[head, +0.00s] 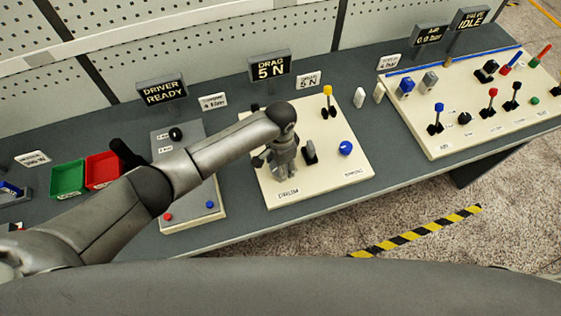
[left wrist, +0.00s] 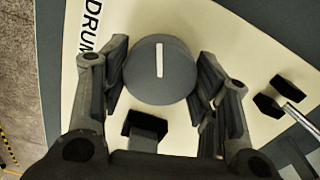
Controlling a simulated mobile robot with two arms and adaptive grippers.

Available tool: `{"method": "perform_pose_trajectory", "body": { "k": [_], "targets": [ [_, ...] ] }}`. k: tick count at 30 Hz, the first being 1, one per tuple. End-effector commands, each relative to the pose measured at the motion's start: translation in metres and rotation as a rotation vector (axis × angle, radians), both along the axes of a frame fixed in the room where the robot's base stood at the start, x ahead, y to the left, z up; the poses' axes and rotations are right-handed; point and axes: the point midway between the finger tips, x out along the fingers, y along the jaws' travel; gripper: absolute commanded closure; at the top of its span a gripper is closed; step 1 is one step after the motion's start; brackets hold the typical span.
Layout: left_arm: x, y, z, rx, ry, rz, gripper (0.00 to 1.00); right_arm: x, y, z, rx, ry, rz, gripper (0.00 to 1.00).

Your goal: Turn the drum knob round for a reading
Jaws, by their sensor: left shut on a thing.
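The drum knob (left wrist: 160,78) is a round dark grey knob with a white pointer line, which stands nearly upright in the left wrist view. It sits on a cream panel (left wrist: 223,30) beside printed lettering that begins "DRUM". My left gripper (left wrist: 162,88) is shut on it, one finger on each side. In the head view my left gripper (head: 284,172) points down at the left part of the cream panel (head: 345,178) and hides the knob. My right gripper is not in view.
A black block-like control (head: 310,152), a blue knob (head: 345,148) and a yellow-topped lever (head: 328,100) stand on the same panel near my gripper. A grey panel (head: 180,145) is to the left, with green (head: 67,179) and red (head: 102,169) trays beyond. Another cream panel (head: 450,140) with several levers is right.

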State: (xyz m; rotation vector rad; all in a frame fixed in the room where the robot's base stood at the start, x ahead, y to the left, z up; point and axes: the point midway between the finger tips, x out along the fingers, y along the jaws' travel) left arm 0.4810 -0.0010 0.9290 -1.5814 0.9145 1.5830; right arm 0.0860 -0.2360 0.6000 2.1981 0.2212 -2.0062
Motion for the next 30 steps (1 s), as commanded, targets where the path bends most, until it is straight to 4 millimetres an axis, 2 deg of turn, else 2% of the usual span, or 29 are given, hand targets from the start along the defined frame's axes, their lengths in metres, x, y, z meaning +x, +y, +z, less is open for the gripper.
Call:
{"method": "perform_pose_trajectory", "body": {
  "k": [30],
  "targets": [
    [0.0008,-0.0001,-0.0005,-0.001,0.000,-0.965,0.68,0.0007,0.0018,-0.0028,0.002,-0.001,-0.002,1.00]
  ]
}}
